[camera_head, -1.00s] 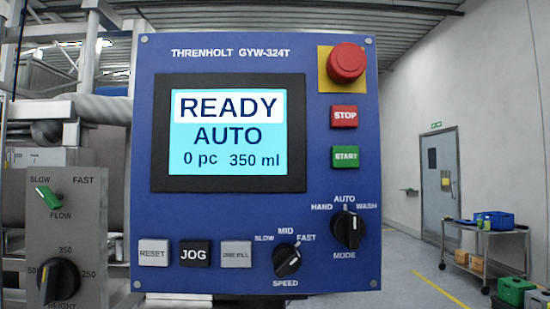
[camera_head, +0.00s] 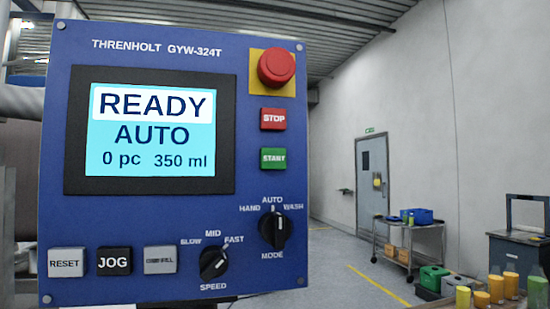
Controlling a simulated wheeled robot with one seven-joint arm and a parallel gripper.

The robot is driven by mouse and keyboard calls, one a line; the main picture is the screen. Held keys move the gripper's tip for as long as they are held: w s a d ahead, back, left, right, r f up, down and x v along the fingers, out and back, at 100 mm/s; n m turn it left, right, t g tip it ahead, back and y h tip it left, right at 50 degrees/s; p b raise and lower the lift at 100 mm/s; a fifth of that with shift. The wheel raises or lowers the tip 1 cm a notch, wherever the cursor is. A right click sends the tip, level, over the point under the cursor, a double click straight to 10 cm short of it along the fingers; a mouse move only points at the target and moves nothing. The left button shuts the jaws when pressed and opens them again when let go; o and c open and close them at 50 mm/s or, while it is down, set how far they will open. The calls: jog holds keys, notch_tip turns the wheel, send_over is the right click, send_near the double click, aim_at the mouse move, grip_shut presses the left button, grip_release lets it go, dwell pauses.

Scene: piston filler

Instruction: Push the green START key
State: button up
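The green START key (camera_head: 273,158) is on the right side of the blue control panel (camera_head: 140,215), just below the red STOP key (camera_head: 272,119). The panel's screen (camera_head: 152,132) reads READY, AUTO, 0 pc and 350 ml. The MODE knob (camera_head: 273,230) sits below the START key, its mark near AUTO. My gripper is not in view, and nothing covers the START key.
A red mushroom button (camera_head: 277,67) on a yellow plate sits above STOP. RESET (camera_head: 66,262), JOG (camera_head: 114,261) and the SPEED knob (camera_head: 214,263) line the panel's bottom. A cart (camera_head: 410,243) and bottles (camera_head: 505,288) stand at right.

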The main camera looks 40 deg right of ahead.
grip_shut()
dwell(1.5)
